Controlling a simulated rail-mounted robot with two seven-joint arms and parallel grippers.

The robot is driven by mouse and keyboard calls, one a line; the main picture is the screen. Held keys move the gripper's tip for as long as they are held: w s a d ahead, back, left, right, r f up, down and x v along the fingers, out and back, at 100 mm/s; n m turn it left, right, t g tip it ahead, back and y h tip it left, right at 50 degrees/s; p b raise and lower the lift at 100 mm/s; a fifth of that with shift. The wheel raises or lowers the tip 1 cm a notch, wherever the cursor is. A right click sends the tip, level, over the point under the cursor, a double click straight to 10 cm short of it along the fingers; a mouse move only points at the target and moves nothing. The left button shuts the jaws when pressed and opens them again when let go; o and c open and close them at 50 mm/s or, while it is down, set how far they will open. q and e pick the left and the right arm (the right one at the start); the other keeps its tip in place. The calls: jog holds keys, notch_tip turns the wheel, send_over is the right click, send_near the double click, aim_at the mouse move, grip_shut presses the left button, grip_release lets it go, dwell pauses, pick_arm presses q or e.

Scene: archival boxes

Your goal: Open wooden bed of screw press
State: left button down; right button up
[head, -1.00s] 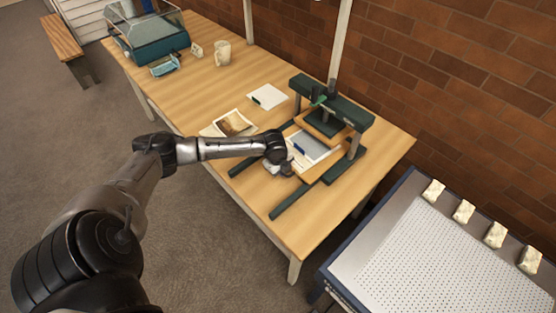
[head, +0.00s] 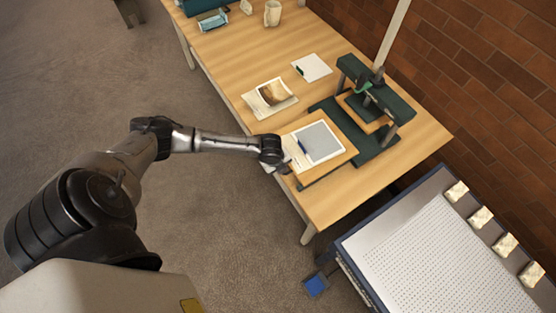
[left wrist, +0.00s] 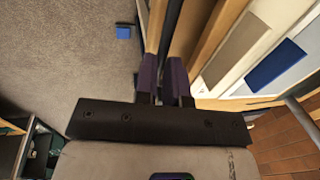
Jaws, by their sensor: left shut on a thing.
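The green screw press (head: 378,98) stands on the table by the brick wall. Its wooden bed (head: 328,164) lies out in front of the press frame, on the green rails, near the table's front edge. A grey-and-white sheet and a small blue item lie on the bed. My left gripper (head: 280,168) is at the bed's front edge. In the left wrist view, the left gripper (left wrist: 163,80) has its purple fingers close around a narrow part at the bed's edge. The bed (left wrist: 217,40) shows beside them. The exact grip contact is partly hidden.
A photograph on papers (head: 271,95) and a white pad (head: 312,67) lie left of the press. A mug (head: 272,13) stands farther back. A perforated-top table (head: 430,250) with several pale blocks stands at right.

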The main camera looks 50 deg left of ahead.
dwell(0.3)
pick_arm(q)
jog(key=c, duration=1.2)
grip_release()
notch_tip(320, 180, up, 14)
jog(key=s+p, duration=0.1)
jog(key=s, duration=0.1)
jog(key=shift+s+f, duration=0.25)
jog(key=shift+s, duration=0.1)
jog(key=shift+a, duration=0.1)
